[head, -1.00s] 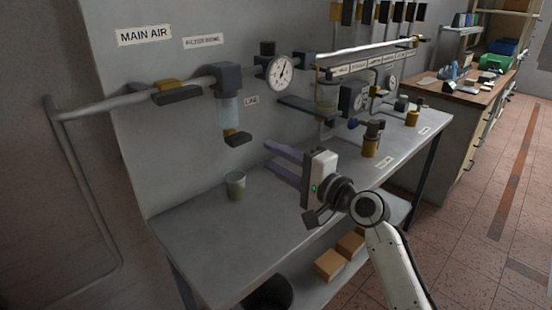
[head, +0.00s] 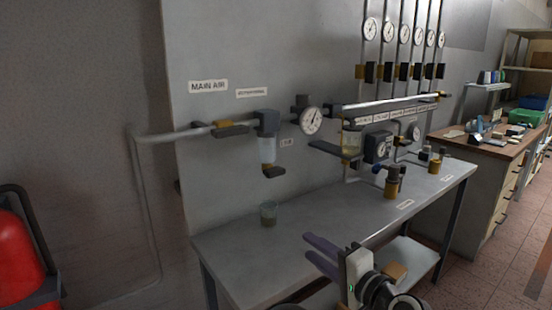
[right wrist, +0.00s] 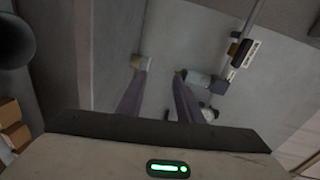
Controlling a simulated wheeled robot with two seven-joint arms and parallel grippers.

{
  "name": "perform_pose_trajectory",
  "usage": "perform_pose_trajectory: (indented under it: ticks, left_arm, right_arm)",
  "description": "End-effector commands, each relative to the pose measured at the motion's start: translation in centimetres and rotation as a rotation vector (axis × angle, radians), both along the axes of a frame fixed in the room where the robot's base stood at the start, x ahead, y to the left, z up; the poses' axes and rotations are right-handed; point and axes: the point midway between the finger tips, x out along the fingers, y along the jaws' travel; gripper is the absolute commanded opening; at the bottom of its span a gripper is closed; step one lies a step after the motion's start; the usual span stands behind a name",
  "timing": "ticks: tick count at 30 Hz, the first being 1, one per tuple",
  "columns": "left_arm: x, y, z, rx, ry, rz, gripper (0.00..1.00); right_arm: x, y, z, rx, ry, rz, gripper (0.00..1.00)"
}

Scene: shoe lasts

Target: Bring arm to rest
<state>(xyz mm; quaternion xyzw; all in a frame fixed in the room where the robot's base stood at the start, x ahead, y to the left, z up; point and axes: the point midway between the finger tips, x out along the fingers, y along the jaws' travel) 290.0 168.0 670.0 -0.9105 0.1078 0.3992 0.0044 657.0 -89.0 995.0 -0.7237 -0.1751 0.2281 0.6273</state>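My right gripper (head: 322,257) is in the lower middle of the head view, in front of the grey bench (head: 240,262). Its two purple fingers are apart with nothing between them. The open fingers also show in the right wrist view (right wrist: 158,95), pointing toward the bench and wall. A small grey cup (head: 268,213) stands upright on the bench, apart from the gripper; in the right wrist view the cup (right wrist: 142,62) appears just beyond the left fingertip. My left gripper is in neither view.
The wall behind the bench carries an air pipe (head: 180,135), a filter bowl (head: 267,150) and gauges (head: 311,120). A brass-coloured fitting (head: 392,188) stands on the bench at right. A wooden-topped cabinet (head: 480,148) is further right. A red object (head: 18,255) is at far left.

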Motion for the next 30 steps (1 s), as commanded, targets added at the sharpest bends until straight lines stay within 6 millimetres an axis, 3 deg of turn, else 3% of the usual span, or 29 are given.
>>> perform_pose_trajectory:
  ticks: [4, 8, 11, 14, 18, 21, 24, 27, 30]
  left_arm:
    - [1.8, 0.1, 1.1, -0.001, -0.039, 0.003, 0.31]
    - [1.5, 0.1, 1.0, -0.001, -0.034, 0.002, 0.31]
    - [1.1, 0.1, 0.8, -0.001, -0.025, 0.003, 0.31]
    - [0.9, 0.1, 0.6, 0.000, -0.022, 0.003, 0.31]
    - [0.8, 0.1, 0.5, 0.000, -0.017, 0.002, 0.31]
    - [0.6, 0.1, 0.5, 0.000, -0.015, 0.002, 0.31]
    - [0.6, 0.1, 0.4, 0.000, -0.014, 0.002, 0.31]
    - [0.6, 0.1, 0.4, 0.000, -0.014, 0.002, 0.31]
    - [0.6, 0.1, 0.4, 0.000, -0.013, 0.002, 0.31]
  right_arm:
    - [-2.1, -0.9, -4.7, -0.118, 0.015, -0.020, 0.33]
    - [-4.7, -1.8, -9.5, -0.254, 0.028, -0.029, 0.33]
    - [-8.0, -2.7, -14.2, -0.400, 0.041, -0.026, 0.33]
    - [-12.9, -4.0, -19.7, -0.596, 0.056, 0.001, 0.33]
    - [-21.2, -5.7, -26.1, -0.890, 0.062, 0.089, 0.33]
    - [-26.9, -6.7, -29.1, -1.073, 0.054, 0.176, 0.33]
    - [-31.5, -7.4, -30.8, -1.215, 0.038, 0.261, 0.33]
    - [-34.5, -7.7, -31.7, -1.301, 0.025, 0.322, 0.33]
    - [-35.8, -7.9, -31.9, -1.342, 0.015, 0.351, 0.33]
